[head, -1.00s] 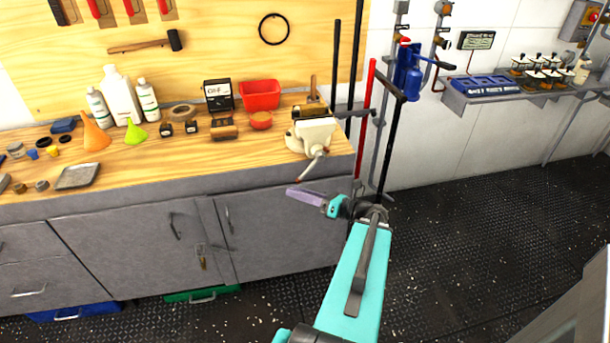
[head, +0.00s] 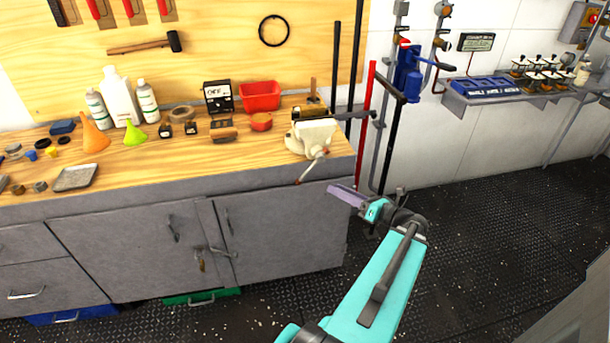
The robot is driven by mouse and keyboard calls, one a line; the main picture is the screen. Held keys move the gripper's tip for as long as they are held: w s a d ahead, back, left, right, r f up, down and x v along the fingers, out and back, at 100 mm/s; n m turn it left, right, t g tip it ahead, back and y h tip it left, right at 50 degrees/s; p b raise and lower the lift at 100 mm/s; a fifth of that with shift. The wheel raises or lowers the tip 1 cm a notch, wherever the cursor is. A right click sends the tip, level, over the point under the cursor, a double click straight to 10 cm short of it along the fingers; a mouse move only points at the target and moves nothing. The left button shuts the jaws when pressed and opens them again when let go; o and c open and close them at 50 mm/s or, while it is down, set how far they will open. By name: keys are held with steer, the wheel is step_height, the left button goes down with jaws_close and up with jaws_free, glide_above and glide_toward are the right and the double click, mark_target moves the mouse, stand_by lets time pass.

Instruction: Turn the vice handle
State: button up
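The cream-coloured vice (head: 312,136) stands at the right end of the wooden workbench. Its thin handle (head: 308,174) hangs at the front, tilted down to the left, with a reddish lower end. My gripper (head: 345,196) is in front of the bench's right corner, to the right of the handle and a little lower in the picture. It looks apart from the handle. The purple finger part points left; I see it nearly edge-on and cannot tell whether the fingers are open or shut.
The workbench (head: 200,160) holds bottles, funnels, a red bin (head: 260,95) and small parts. Upright red and black bars (head: 363,125) and a blue pump (head: 408,72) stand right of the vice. The dark riveted floor (head: 500,230) is clear on the right.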

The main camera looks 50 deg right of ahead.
mark_target(305, 174)
steer(key=shift+w, duration=0.15)
steer(key=shift+w+a+p, duration=0.15)
steer(key=shift+w+p, duration=0.25)
steer(key=shift+w, duration=1.85)
steer(key=shift+w+a+p, duration=0.15)
steer(key=shift+w+p, duration=0.25)
steer(key=shift+w, duration=1.85)
steer(key=shift+w+a+p, duration=0.15)
steer(key=shift+w+p, duration=0.25)
steer(key=shift+w, duration=1.85)
jaws_close()
